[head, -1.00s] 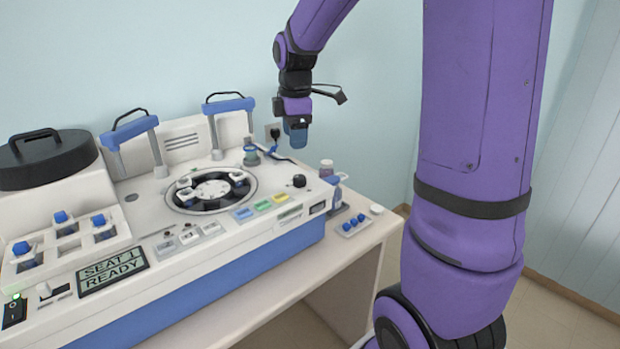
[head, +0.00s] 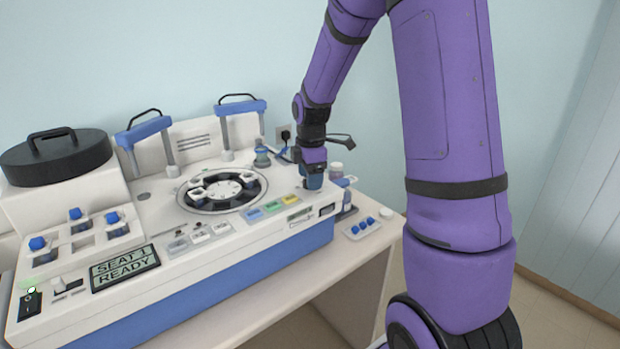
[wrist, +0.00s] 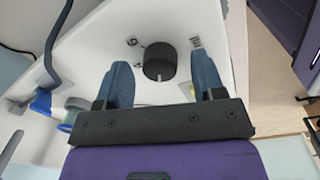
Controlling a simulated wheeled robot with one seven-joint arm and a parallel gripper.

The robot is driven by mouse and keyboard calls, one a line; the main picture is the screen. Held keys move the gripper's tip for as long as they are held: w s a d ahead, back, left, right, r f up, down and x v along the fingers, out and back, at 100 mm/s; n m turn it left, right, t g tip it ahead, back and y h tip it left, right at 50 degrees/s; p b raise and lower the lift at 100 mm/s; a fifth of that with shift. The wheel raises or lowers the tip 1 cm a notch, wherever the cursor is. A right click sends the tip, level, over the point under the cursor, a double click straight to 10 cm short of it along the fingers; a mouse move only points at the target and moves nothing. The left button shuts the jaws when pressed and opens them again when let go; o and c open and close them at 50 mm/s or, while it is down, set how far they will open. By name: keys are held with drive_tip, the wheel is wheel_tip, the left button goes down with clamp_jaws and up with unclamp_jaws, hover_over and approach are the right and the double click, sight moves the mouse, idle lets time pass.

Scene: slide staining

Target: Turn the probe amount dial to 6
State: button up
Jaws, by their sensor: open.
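The probe amount dial is a round black knob (wrist: 160,59) on the white machine top. In the wrist view it shows between my fingertips, with a short white pointer line on its side toward my gripper. A printed mark like a 6 or G stands to its left, and another small mark to its right, too small to read. My gripper (wrist: 162,66) is open, one blue finger on each side of the knob, with gaps to it. In the head view my gripper (head: 312,184) is low over the machine's right end and hides the knob.
The staining machine (head: 150,215) carries a round slide carousel (head: 222,191) left of my gripper, coloured buttons (head: 273,207) in front and a blue-topped probe post (head: 262,157) behind. Small bottles (head: 336,170) stand close on the right. A display (head: 125,268) reads SEAT 1 READY.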

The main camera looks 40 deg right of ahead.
drive_tip(key=shift+f, duration=0.4)
drive_tip(key=shift+c, duration=0.3)
drive_tip(key=c, duration=0.9)
